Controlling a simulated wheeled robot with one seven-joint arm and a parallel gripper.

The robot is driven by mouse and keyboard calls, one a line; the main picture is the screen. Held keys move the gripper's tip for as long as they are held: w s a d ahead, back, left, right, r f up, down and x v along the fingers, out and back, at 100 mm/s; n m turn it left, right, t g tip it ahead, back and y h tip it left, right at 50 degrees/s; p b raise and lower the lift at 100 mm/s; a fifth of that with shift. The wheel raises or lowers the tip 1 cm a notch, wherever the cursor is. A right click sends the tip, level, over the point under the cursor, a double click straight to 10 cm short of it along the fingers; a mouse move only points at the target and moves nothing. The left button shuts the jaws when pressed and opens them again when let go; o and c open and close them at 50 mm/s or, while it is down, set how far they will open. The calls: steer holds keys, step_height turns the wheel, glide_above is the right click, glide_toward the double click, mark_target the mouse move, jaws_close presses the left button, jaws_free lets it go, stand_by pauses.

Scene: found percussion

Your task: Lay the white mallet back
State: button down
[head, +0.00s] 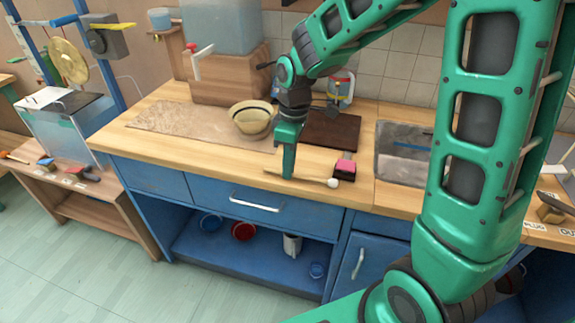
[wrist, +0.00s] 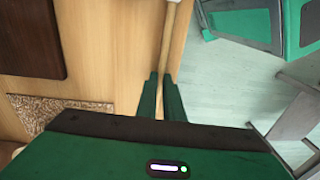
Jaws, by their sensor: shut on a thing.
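The white mallet has a round white head (head: 333,182) and a thin wooden handle (head: 312,180). It lies level at the front edge of the wooden counter in the head view. My gripper (head: 288,176) points down and is shut around the handle, left of the head.
A pink-and-black block (head: 345,168) lies close behind the mallet head. A bowl (head: 250,122), a patterned mat (head: 175,118) and a dark board (head: 335,130) are farther back. A sink (head: 400,155) is to the right. Counter left of my gripper is clear.

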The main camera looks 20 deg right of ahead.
steer(key=shift+f, duration=0.25)
steer(key=c, duration=1.8)
jaws_free()
steer(key=r, duration=1)
steer(key=shift+w+d+r, duration=0.1)
steer(key=shift+d+r, duration=0.25)
steer(key=shift+r, duration=0.05)
steer(key=shift+d, duration=0.1)
